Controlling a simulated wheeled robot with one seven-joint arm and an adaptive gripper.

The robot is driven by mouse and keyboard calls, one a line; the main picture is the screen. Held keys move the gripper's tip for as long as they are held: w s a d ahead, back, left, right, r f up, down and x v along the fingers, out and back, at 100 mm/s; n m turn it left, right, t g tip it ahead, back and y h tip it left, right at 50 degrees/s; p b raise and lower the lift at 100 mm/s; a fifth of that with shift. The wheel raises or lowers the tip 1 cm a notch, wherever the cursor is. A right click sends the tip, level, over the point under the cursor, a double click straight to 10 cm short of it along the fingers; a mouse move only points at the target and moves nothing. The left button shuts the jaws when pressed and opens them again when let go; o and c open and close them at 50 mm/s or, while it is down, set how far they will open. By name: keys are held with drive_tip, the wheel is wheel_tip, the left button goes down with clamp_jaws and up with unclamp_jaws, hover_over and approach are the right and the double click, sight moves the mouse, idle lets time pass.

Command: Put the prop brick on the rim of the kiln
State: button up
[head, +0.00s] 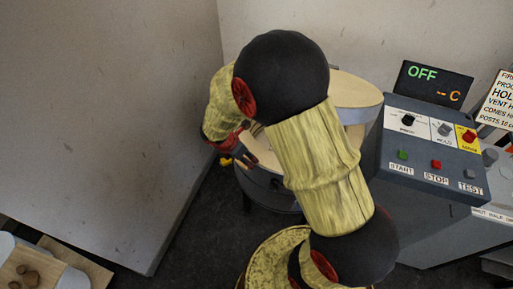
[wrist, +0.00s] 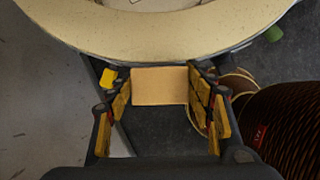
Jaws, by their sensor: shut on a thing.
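The prop brick (wrist: 160,85), a pale tan block, sits between the fingertips of my gripper (wrist: 160,92) in the wrist view. My gripper is shut on it. The cream rim of the kiln (wrist: 150,38) curves across the top of the wrist view, just beyond the brick. The brick appears apart from the rim, but its height against it is hard to tell. In the head view the round grey kiln (head: 268,190) stands behind my arm, with its pale lid (head: 355,92) raised. My gripper (head: 238,158) is at the kiln's left side; the brick cannot be made out there.
A grey control box (head: 432,150) with START, STOP and TEST buttons stands right of the kiln. A display (head: 432,82) behind it reads OFF. A large pale panel (head: 100,110) fills the left. Dark floor (head: 185,235) lies between. Small brown lumps (head: 28,272) lie at lower left.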

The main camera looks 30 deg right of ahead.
drive_tip(key=d, duration=0.2)
drive_tip(key=w+d, duration=0.1)
drive_tip(key=d, duration=0.3)
drive_tip(key=shift+w+d+b, duration=0.35)
drive_tip(key=shift+w, duration=0.05)
drive_tip(key=shift+a+f, duration=0.15)
drive_tip(key=shift+f, duration=0.15)
drive_tip(key=shift+f+b, duration=0.1)
drive_tip(key=shift+b, duration=0.2)
drive_tip(key=o, duration=1.3)
